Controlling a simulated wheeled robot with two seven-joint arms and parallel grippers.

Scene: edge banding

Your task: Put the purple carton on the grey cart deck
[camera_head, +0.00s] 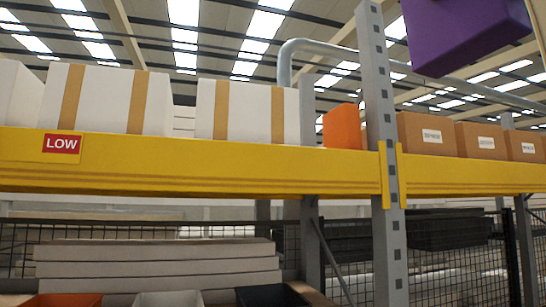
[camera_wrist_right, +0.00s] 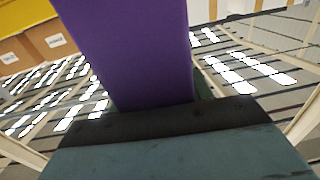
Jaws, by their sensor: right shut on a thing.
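The purple carton (camera_head: 465,32) hangs in the air at the top right of the head view, cut off by the picture's top edge. In the right wrist view the purple carton (camera_wrist_right: 130,50) fills the upper middle, close to the camera. My right gripper (camera_wrist_right: 165,115) shows there as a dark body against the carton's lower end and is shut on it. Its fingertips are mostly hidden. My left gripper is in neither view. The grey cart deck is not in view.
A yellow rack beam (camera_head: 180,165) crosses the head view, with a grey upright (camera_head: 383,150). White boxes (camera_head: 105,98), an orange box (camera_head: 342,127) and brown cartons (camera_head: 427,133) stand on the shelf. Bins (camera_head: 168,299) and stacked boards (camera_head: 155,265) are below.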

